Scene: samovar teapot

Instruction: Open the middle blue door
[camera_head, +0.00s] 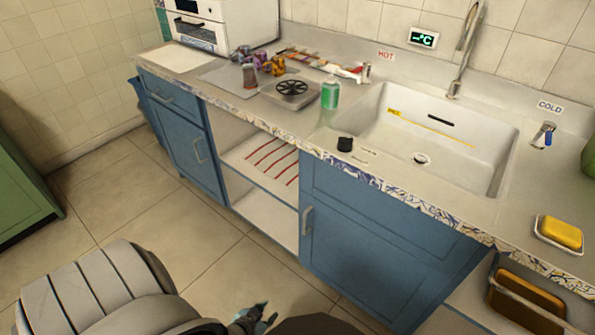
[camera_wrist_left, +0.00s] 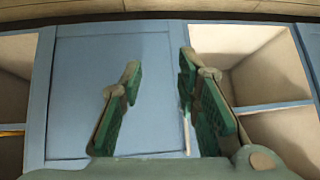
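The middle blue door (camera_head: 365,235) is under the sink and looks shut. Its upright pale handle (camera_head: 307,221) is near the door's left edge. My left gripper (camera_head: 263,315) is low at the bottom of the head view, apart from the door and in front of it. In the left wrist view, the gripper (camera_wrist_left: 160,100) is open and empty, with its green-padded fingers spread across the blue door (camera_wrist_left: 75,105). The handle (camera_wrist_left: 187,132) shows between the fingers, close beside the right one. My right gripper is not in view.
Open shelves (camera_head: 262,165) lie left of the door, and another open compartment with a brown tray (camera_head: 525,300) lies right. A second blue door (camera_head: 193,152) is farther left. The sink (camera_head: 440,135) and counter are above. The tiled floor (camera_head: 150,200) is clear.

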